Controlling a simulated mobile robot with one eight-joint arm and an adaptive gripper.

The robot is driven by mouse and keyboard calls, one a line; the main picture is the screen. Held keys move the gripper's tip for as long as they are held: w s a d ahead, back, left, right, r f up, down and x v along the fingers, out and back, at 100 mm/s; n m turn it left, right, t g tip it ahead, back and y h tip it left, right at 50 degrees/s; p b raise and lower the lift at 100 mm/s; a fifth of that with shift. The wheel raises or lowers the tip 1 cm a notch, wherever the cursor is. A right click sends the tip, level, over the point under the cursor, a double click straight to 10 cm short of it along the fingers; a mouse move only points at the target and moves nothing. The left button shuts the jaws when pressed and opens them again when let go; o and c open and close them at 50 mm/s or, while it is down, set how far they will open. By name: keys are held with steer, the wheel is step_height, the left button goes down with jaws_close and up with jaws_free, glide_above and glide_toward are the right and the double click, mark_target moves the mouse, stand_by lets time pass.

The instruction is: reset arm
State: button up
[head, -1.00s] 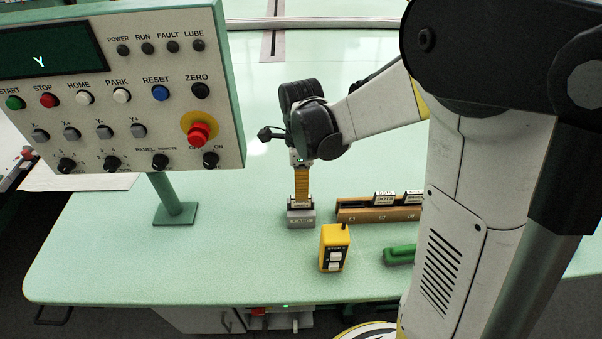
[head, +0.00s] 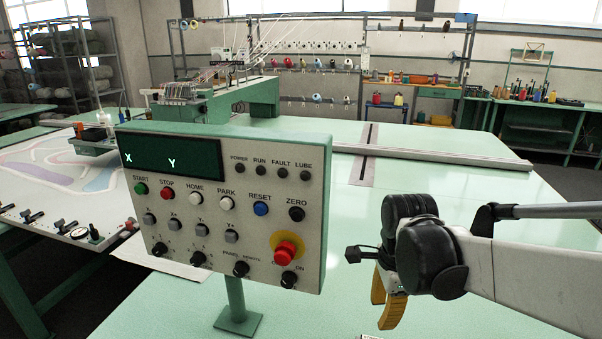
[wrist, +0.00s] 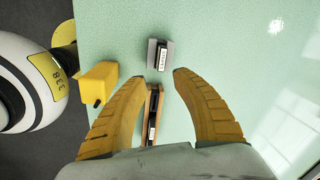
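My gripper (head: 384,314) is at the lower right of the head view, above the green table, with yellow fingers pointing down. A brown wooden rack (wrist: 155,91) holding dark labelled pieces shows between the fingers, partly hidden by my gripper.
A control panel (head: 140,262) with buttons and a red knob stands on a post left of my gripper. A rail (head: 440,154) crosses the table behind. Table right of the grey block looks clear.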

steer(key=s+r+n+t, duration=0.2)
steer(key=s+n, duration=0.3)
steer(key=n, duration=0.4)
steer(key=s+r+n+t, duration=0.2)
steer(key=s+n+t, duration=0.2)
steer(key=n, duration=0.4)
steer(key=shift+s+r+n, duration=0.3)
steer(key=shift+s+n, duration=0.1)
steer(key=shift+s, duration=0.5)
